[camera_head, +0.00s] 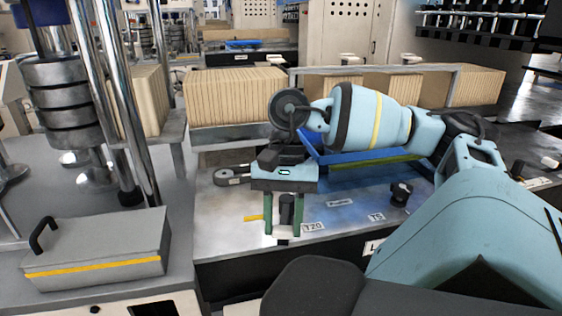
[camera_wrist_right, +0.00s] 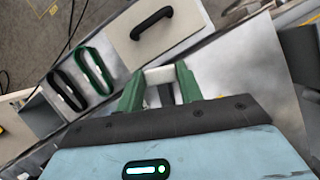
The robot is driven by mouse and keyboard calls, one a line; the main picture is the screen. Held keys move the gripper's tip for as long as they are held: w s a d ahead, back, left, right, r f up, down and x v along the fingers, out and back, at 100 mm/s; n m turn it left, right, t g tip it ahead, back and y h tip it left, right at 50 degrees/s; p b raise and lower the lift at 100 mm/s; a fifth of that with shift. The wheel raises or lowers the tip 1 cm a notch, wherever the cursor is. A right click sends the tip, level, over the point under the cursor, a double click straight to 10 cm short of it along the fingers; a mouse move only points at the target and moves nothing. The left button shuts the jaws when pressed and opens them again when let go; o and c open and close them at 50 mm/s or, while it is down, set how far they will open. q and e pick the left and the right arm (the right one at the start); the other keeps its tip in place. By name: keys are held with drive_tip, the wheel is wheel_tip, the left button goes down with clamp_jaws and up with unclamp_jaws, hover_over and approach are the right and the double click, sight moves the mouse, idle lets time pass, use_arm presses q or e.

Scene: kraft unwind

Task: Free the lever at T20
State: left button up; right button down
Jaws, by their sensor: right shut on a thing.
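My right gripper (camera_head: 284,228) points down at the T20 label (camera_head: 313,226) on the grey panel (camera_head: 345,205). Its green fingers stand on either side of a dark upright lever (camera_head: 287,208) and are shut on it. My left gripper is not in view.
A black knob (camera_head: 400,192) stands to the right on the panel. A blue tray (camera_head: 345,157) lies behind the gripper. A grey box with a black handle (camera_head: 95,252) sits at the left, near chrome posts (camera_head: 128,100). Cardboard stacks (camera_head: 235,96) line the back.

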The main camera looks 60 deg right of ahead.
sight(284, 220)
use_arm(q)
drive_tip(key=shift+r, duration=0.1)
use_arm(e)
drive_tip(key=c, duration=0.9)
unclamp_jaws()
drive_tip(key=shift+w+d+r+b, duration=0.2)
drive_tip(key=shift+r+b, duration=0.1)
drive_tip(key=shift+r, duration=0.15)
drive_tip(key=v, duration=0.2)
drive_tip(key=shift+d+r, duration=0.1)
drive_tip(key=shift+r, duration=0.3)
drive_tip(key=shift+d+r, duration=0.2)
drive_tip(key=shift+r, duration=0.4)
drive_tip(key=shift+p+v, duration=0.7)
drive_tip(key=shift+v, duration=0.65)
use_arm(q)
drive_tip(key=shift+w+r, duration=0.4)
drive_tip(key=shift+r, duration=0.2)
